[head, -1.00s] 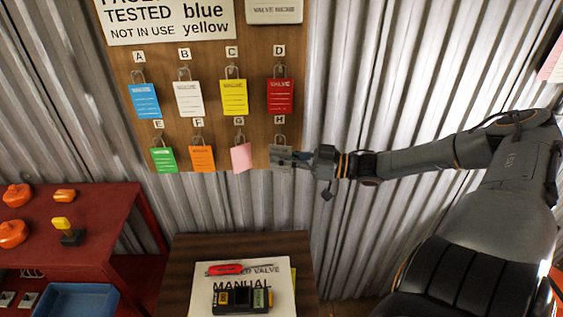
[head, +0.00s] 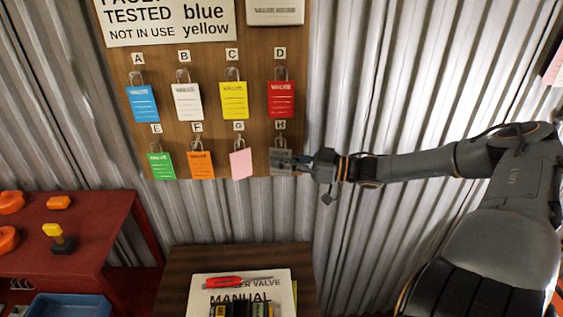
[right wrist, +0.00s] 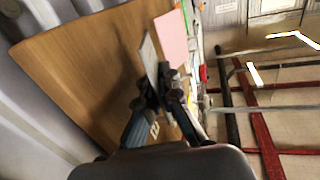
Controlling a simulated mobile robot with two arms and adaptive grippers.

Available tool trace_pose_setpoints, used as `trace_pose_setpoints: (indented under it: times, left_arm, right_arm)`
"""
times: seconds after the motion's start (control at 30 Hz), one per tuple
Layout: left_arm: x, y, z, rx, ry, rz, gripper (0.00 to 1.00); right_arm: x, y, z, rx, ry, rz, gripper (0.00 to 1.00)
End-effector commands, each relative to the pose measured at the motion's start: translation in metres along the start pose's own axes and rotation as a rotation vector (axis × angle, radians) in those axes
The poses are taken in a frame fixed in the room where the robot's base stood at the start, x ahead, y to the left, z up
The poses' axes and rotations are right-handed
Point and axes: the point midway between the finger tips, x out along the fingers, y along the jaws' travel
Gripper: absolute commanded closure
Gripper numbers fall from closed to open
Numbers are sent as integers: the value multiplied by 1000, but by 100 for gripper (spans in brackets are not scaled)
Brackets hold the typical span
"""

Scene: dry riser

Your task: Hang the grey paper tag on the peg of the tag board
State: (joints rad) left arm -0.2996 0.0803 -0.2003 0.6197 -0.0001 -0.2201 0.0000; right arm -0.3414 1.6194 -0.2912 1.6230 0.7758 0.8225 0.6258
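The wooden tag board (head: 222,130) hangs on the corrugated wall, with lettered tags in two rows. The grey paper tag (head: 281,158) is at the lower right position, under the H label (head: 280,125). A wire loop shows above it; whether it is around the peg I cannot tell. My right gripper (head: 298,161) comes from the right and covers part of the tag. In the right wrist view the grey tag (right wrist: 150,58) is seen nearly edge-on, its lower end between the close fingertips (right wrist: 157,92). My left gripper is out of view.
The pink tag (head: 241,163) hangs just left of the grey one, and the red tag (head: 281,99) above it. A small table (head: 180,275) with a manual stands below. A red shelf (head: 90,235) is at left.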

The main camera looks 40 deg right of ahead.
Motion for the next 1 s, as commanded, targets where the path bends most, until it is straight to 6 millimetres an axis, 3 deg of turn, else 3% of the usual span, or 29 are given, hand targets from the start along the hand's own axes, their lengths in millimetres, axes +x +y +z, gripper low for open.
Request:
trace_pose_setpoints:
  times: [0.37,0.53,1.0]
  left_arm:
    - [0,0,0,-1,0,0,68]
    - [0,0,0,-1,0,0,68]
    - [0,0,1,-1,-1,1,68]
  right_arm:
    - [0,0,0,0,-1,0,100]
    - [0,0,0,0,-1,0,69]
    - [-7,-2,1,1,-5,-7,68]
